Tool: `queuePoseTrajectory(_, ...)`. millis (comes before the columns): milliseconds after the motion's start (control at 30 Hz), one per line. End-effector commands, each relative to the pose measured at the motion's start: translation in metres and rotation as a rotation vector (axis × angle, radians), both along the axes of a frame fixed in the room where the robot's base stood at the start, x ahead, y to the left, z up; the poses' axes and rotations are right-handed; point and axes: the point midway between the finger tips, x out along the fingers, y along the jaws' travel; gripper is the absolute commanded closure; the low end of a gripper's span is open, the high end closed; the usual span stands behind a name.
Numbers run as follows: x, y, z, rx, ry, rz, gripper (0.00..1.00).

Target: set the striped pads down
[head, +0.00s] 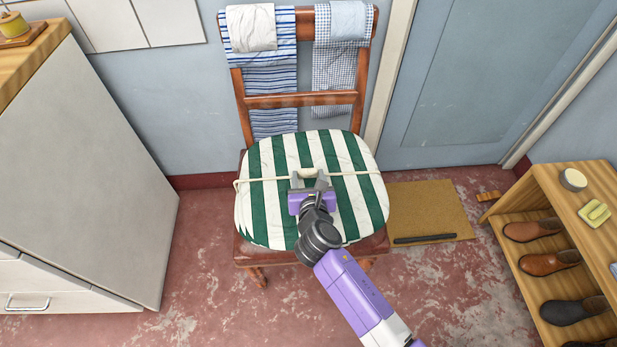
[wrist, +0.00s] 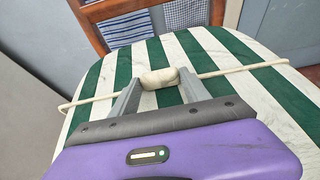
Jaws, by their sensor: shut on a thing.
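The striped pads (head: 263,205), green and white, show as a rounded stack over the seat of a wooden chair (head: 300,101). A cream cord (head: 350,174) runs across their top, with a thick pale toggle (head: 307,173) at its middle. My gripper (head: 310,180) is shut on the toggle, above the middle of the pads. In the wrist view the toggle (wrist: 159,78) sits between both fingers and the cord (wrist: 240,70) slopes off to each side. Whether the pads rest on the seat or hang just above it, I cannot tell.
Striped and checked cloths (head: 262,70) hang over the chair back. A pale cabinet (head: 80,170) stands left. A wooden shoe rack (head: 560,250) with shoes stands right. A brown mat (head: 430,205) lies by the door (head: 480,80).

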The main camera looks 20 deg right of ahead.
Motion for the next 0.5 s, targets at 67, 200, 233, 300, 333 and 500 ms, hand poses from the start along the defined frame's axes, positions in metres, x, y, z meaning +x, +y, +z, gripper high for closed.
queuePoseTrajectory(67,0.0,0.0,-0.0008,0.0,0.0,0.0,0.36)
queuePoseTrajectory(200,-0.0001,-0.0001,-0.0007,0.0,0.0,0.0,0.24)
queuePoseTrajectory(233,-0.0001,-0.0001,-0.0007,0.0,0.0,0.0,0.24)
queuePoseTrajectory(300,0.0,-0.0001,-0.0008,0.0,0.0,0.0,0.24)
queuePoseTrajectory(333,-0.0001,-0.0001,-0.0007,0.0,0.0,0.0,0.24)
queuePoseTrajectory(500,-0.0011,0.0004,0.0021,0.0,0.001,0.0,0.24)
